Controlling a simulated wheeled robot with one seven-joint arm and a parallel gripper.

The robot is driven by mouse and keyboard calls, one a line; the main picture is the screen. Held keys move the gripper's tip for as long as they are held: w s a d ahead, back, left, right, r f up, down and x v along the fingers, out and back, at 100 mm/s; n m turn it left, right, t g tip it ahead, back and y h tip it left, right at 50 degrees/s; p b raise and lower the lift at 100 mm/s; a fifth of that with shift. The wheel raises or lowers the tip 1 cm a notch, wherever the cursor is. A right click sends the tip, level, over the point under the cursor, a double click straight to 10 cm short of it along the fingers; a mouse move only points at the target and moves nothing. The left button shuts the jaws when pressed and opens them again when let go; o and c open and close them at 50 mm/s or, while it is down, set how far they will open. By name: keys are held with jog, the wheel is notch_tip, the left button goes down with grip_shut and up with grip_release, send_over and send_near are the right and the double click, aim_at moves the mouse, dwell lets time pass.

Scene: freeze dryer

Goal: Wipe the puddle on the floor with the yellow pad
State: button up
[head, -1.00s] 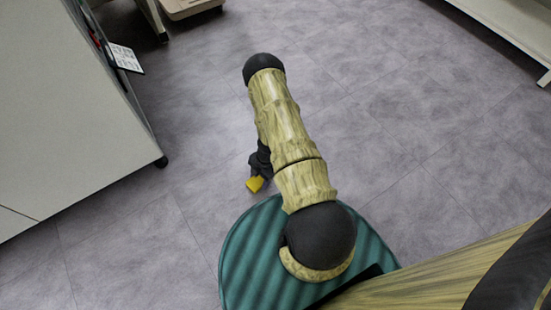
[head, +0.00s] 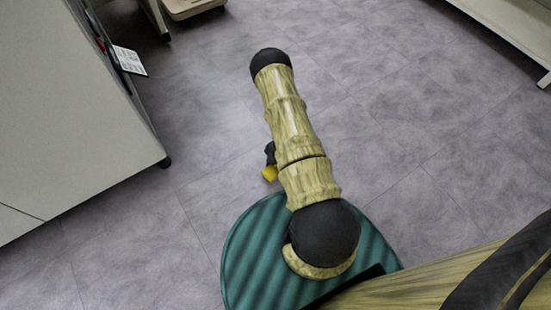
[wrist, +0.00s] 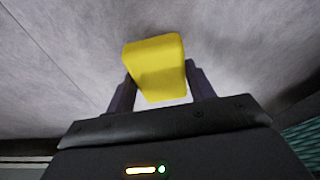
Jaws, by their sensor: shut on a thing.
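The yellow pad (wrist: 157,66) is held between the two fingers of my gripper (wrist: 162,95) in the wrist view. The gripper is shut on it, and grey floor (wrist: 70,50) lies behind it. In the head view only a small part of the yellow pad (head: 270,173) and of my dark gripper (head: 270,152) shows at the left side of my arm, just above the edge of my green base. The arm hides the rest. I cannot tell whether the pad touches the floor. I cannot make out a puddle in either view.
A large pale cabinet (head: 70,110) with a dark caster stands at the left, with a white label card (head: 130,62) on its side. A beige tray-like thing (head: 190,8) is at the top. A pale shelf or bench edge (head: 510,30) is at the upper right. The floor (head: 410,110) between is clear.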

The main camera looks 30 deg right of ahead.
aim_at(272, 171)
jog(key=shift+w+r+p, duration=0.1)
jog(key=shift+r+p, duration=1.85)
jog(key=shift+r, duration=0.55)
jog(key=shift+a, duration=0.1)
jog(key=a+r+m+t+h+p, duration=0.1)
jog(key=a+r+m+p, duration=0.2)
jog(key=r+m+p, duration=0.4)
jog(key=w+a+r+m+t+h+p, duration=0.1)
jog(key=a+r+m+p, duration=0.2)
jog(key=r+p, duration=2.3)
jog(key=w+a+r+m+t+p, duration=0.1)
jog(key=a+r+m+t+p, duration=0.1)
jog(key=r+m+p, duration=0.9)
notch_tip(272, 171, up, 10)
jog(key=a+p, duration=0.1)
jog(key=p, duration=0.4)
jog(key=shift+a+h+p, duration=0.2)
jog(key=shift+h+p, duration=0.15)
jog(key=shift+h, duration=0.05)
